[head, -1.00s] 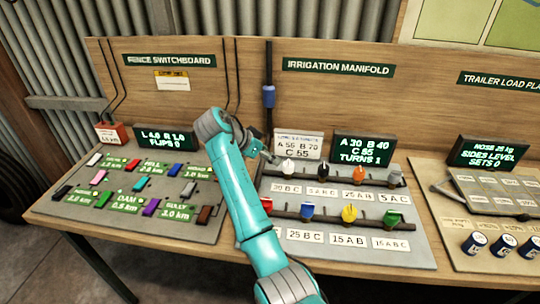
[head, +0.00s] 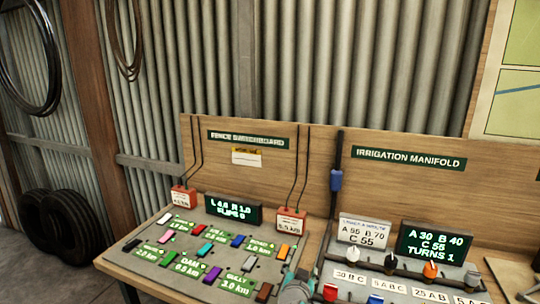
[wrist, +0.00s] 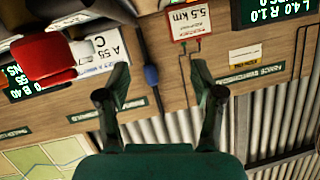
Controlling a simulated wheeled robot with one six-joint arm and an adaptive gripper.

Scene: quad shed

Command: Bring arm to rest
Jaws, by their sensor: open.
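My gripper (wrist: 160,85) shows in the wrist view with its two dark fingers spread apart and nothing between them. Beyond it are the wooden back board and, upside down, the irrigation and fence panels. A red valve handle (wrist: 42,58) looms large at the left of that view, apart from the fingers. In the head view only a teal and grey part of my arm shows at the bottom edge, between the two panels; the gripper itself is out of that view.
The fence switchboard (head: 140,258) with coloured switches is at the bench's left. The irrigation manifold display (head: 434,243) reads TURNS 1, and valves stand below it. A blue-fitted pipe (head: 336,180) runs up the back board. Tyres (head: 55,220) lean by the corrugated wall at left.

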